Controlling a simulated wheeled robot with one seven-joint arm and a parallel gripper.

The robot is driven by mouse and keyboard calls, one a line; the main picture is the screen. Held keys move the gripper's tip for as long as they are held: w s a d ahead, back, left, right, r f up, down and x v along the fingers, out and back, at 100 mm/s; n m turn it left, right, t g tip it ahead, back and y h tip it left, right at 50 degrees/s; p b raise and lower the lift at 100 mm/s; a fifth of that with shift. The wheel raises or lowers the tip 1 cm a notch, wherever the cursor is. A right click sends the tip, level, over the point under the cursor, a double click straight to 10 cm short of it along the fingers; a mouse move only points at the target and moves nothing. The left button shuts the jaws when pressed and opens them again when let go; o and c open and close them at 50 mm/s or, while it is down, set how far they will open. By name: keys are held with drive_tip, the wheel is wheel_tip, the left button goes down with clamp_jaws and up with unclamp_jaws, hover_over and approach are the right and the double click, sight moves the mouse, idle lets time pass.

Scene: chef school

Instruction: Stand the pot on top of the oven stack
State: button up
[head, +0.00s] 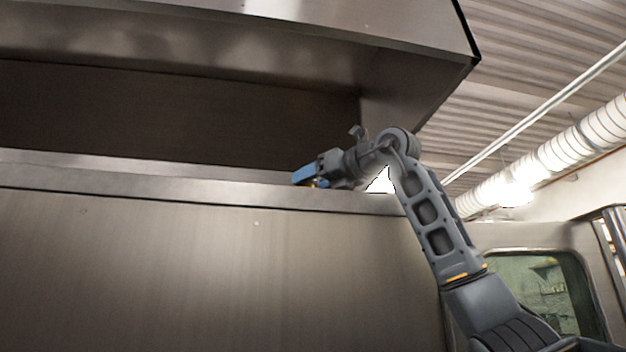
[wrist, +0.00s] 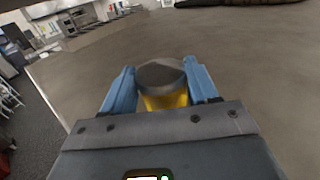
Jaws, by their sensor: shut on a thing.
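My gripper (head: 298,178) reaches left over the top front edge of the tall steel oven stack (head: 200,265). In the wrist view its blue fingers (wrist: 160,80) are shut on a small yellow thing with a round dark grey top, which I take to be the pot (wrist: 166,101). The pot sits between the two fingers, and its lower part is hidden by the gripper body. In the head view only a speck of yellow shows under the fingers. I cannot tell whether the pot touches the stack's flat brownish top (wrist: 240,60).
A large steel hood (head: 250,65) hangs above and behind the stack, with an open gap between. In the wrist view the top's edge runs down the left, with the floor (wrist: 35,100) far below. The top around the pot looks clear; a dark thing lies at the far edge.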

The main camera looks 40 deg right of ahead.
drive_tip(key=shift+f, duration=0.2)
drive_tip(key=o, duration=1.1)
drive_tip(key=shift+o, duration=0.2)
drive_tip(key=shift+r, duration=0.25)
drive_tip(key=s+b, duration=0.1)
drive_tip(key=s, duration=0.2)
drive_tip(key=s+b, duration=0.2)
drive_tip(key=s, duration=0.2)
drive_tip(key=s+b, duration=0.1)
drive_tip(key=s, duration=0.3)
drive_tip(key=shift+s+d+f, duration=0.1)
drive_tip(key=shift+d+f, duration=0.1)
drive_tip(key=shift+d, duration=0.15)
drive_tip(key=shift+s+r+b, duration=0.1)
drive_tip(key=shift+s+b, duration=0.2)
drive_tip(key=shift+s, duration=0.15)
